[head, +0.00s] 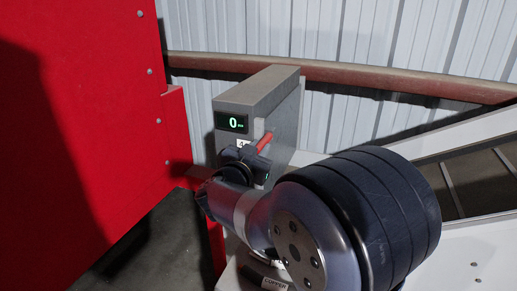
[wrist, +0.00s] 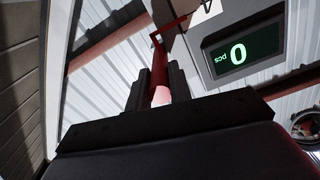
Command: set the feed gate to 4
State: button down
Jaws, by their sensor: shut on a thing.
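A grey box-shaped unit (head: 270,92) stands by the wall with a small dark display (head: 233,121) reading 0 in green. The display also shows upside down in the wrist view (wrist: 240,55). A red lever (head: 265,141) sticks out at the unit's front, and it shows in the wrist view too (wrist: 160,92). My gripper (head: 257,156) is shut on the red lever, with one dark finger on each side of it in the wrist view (wrist: 159,84). A white label (head: 243,143) under the display is partly hidden by my gripper, and I cannot read it fully.
A large red panel (head: 80,110) stands close on the left. A rusty red pipe (head: 345,73) runs along the corrugated wall behind. A pale sloped frame (head: 470,137) lies to the right. A label reading COPPER (head: 273,284) shows at the bottom, partly cut off.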

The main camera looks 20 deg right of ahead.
jog(key=shift+r, duration=0.5)
jog(key=c, duration=1.7)
grip_release()
jog(key=o, duration=0.4)
jog(key=shift+f, duration=0.25)
jog(key=shift+a, duration=0.1)
jog(key=b+v, duration=0.1)
jog(key=v, duration=0.9)
jog(key=shift+s+a+b, duration=0.2)
jog(key=shift+s+b, duration=0.05)
jog(key=shift+b, duration=0.1)
jog(key=x, duration=0.7)
jog(key=f+x, duration=0.1)
jog(key=x, duration=0.3)
jog(key=shift+p, duration=0.4)
jog(key=shift+s+f, duration=0.1)
